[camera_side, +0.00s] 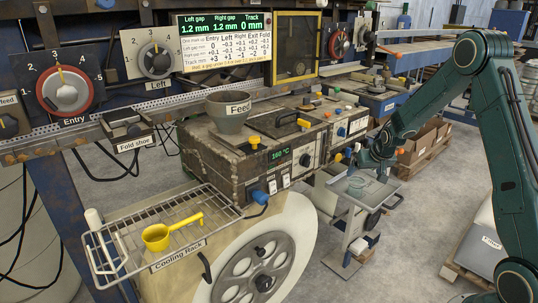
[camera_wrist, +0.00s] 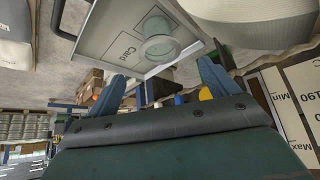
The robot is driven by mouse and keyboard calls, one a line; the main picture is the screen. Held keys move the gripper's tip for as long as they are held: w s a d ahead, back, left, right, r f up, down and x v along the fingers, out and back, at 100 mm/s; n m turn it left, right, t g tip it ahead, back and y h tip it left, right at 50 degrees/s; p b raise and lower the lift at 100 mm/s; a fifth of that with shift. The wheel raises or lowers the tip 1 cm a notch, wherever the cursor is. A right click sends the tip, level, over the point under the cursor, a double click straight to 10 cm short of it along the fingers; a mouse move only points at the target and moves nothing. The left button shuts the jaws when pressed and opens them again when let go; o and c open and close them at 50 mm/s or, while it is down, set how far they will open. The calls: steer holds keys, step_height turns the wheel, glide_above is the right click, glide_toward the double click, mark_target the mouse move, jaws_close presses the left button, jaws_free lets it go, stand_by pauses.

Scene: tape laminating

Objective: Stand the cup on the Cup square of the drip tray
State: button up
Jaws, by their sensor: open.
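A clear glass cup (camera_wrist: 160,45) stands on a pale grey tray (camera_wrist: 108,42) in the wrist view, beside a printed word that looks like "Card". In the side view the cup (camera_side: 357,182) is faint on the small tray (camera_side: 385,192) of a stand. My gripper (camera_side: 368,165) is above this tray, close to the cup. In the wrist view my gripper (camera_wrist: 163,82) has its two blue fingers wide apart and nothing between them. The cup lies beyond the fingertips. I cannot make out a Cup square.
A brown machine (camera_side: 215,160) with a Feed funnel (camera_side: 229,112) stands left of the tray. The Cooling Rack (camera_side: 125,250) holds a yellow scoop (camera_side: 160,236). Cardboard boxes (camera_side: 425,140) sit on a pallet behind.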

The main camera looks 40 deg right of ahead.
steer(key=shift+v, duration=2.85)
steer(key=s+a+r+n+y, duration=0.1)
steer(key=s+a+r+n, duration=0.1)
steer(key=s+a+r, duration=0.4)
steer(key=s+a+r+n+y, duration=0.1)
steer(key=s+a+r, duration=0.1)
steer(key=a+r, duration=0.7)
steer(key=s+a+n, duration=0.2)
steer(key=s+a, duration=0.4)
steer(key=s, duration=0.2)
steer(key=s+a+r+n+y, duration=0.1)
steer(key=s+a, duration=0.5)
steer(key=s, duration=0.3)
steer(key=shift+s+r+n+y, duration=0.25)
steer(key=shift+r+n+y, duration=0.05)
steer(key=shift+n, duration=0.1)
